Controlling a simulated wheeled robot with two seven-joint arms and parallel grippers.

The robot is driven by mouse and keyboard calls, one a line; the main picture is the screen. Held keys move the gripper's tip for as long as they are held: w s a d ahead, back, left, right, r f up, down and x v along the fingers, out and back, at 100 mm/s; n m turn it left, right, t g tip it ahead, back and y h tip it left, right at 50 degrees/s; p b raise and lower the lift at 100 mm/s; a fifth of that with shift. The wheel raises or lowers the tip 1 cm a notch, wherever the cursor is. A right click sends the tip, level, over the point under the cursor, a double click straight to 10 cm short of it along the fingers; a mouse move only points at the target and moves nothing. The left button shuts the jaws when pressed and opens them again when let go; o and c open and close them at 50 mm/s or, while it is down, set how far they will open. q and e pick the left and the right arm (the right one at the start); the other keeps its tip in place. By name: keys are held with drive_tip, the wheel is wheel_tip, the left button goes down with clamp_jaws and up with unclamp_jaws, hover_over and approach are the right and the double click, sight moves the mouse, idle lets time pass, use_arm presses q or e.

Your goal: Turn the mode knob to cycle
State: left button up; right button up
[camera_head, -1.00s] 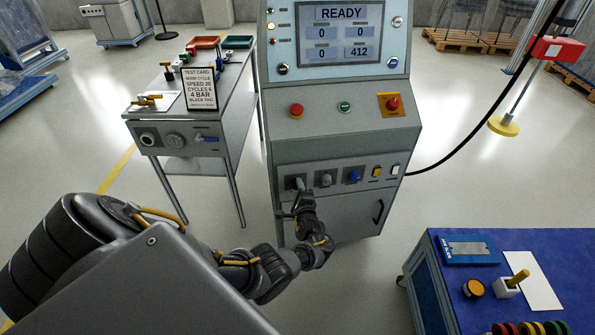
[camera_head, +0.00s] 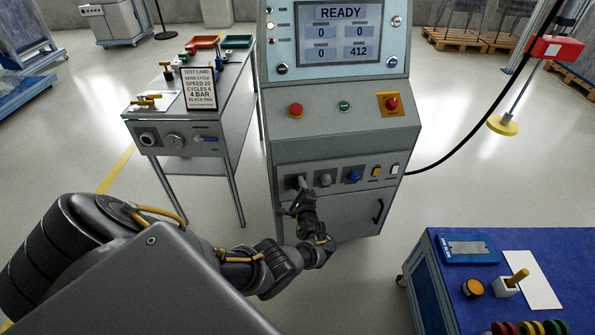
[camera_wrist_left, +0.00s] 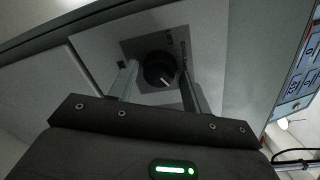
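In the head view my left gripper (camera_head: 301,187) is at the leftmost control on the lower panel of the console (camera_head: 340,130) and largely hides that knob. My left gripper is open, its fingers either side of the knob. My right gripper is not in view.
Right of it sit a grey knob (camera_head: 325,178), a blue knob (camera_head: 352,175) and yellow (camera_head: 376,171) and white (camera_head: 395,169) switches. A black door handle (camera_head: 378,211) is below. A side table (camera_head: 222,125) holds a test card (camera_head: 199,90). A blue bench (camera_head: 425,262) stands right.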

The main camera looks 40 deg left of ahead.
use_arm(q)
drive_tip(key=shift+o, duration=0.7)
drive_tip(key=shift+s+d, duration=0.2)
drive_tip(key=p+v, duration=0.3)
drive_tip(key=v, duration=0.7)
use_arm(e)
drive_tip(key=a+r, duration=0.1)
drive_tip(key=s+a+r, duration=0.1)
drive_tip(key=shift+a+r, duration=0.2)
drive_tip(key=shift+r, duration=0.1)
use_arm(q)
drive_tip(key=shift+s, duration=0.1)
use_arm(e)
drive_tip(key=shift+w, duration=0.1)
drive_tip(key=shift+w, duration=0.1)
